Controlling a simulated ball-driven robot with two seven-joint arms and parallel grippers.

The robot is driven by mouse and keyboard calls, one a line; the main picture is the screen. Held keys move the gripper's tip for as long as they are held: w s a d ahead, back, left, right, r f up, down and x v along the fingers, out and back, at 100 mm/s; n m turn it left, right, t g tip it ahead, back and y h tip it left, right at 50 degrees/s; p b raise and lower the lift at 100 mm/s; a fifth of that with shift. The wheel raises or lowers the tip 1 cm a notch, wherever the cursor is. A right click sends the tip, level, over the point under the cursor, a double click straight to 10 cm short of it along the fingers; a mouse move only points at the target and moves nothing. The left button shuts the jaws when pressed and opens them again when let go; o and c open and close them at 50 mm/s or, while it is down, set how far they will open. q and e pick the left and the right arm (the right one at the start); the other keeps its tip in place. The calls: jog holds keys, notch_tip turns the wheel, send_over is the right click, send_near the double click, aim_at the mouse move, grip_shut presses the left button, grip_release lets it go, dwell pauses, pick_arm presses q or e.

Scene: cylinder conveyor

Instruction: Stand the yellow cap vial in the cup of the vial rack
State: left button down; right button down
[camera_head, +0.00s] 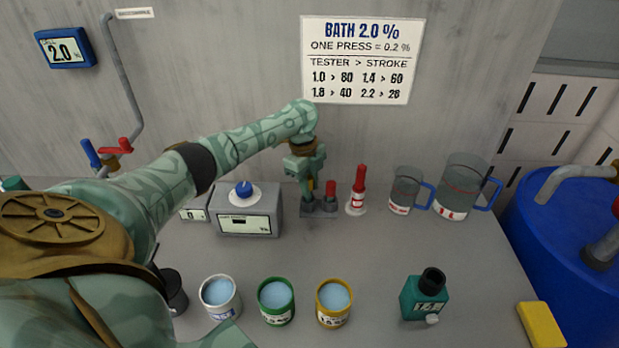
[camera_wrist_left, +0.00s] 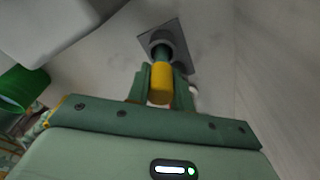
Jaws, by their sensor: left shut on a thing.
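My left gripper (camera_head: 309,190) is over the vial rack (camera_head: 322,213) at the back of the counter, pointing down. It is shut on the yellow cap vial (camera_wrist_left: 160,82), and a sliver of yellow shows between the fingers in the head view. In the left wrist view the vial's green body lies in line with the round cup of the rack (camera_wrist_left: 158,38). Its lower end overlaps the cup; I cannot tell whether it is resting on the bottom. My right gripper is not in view.
A red-capped item (camera_head: 330,188) stands right beside the gripper, and a red bottle (camera_head: 357,190) is just right. A tester box (camera_head: 249,223) with a blue knob stands left. Two jugs (camera_head: 404,190) are farther right.

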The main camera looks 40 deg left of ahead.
pick_arm(q)
jog(key=shift+f+b, duration=0.3)
jog(key=shift+f, duration=0.4)
jog(key=shift+p, duration=0.35)
jog(key=shift+f, duration=0.15)
dwell(0.5)
jog(key=c, duration=1.1)
grip_release()
jog(key=shift+c, duration=0.2)
notch_tip(320, 180, up, 16)
jog(key=a+p, duration=0.2)
jog(key=p, duration=0.3)
jog(key=shift+a+p, duration=0.25)
jog(key=shift+p, duration=0.1)
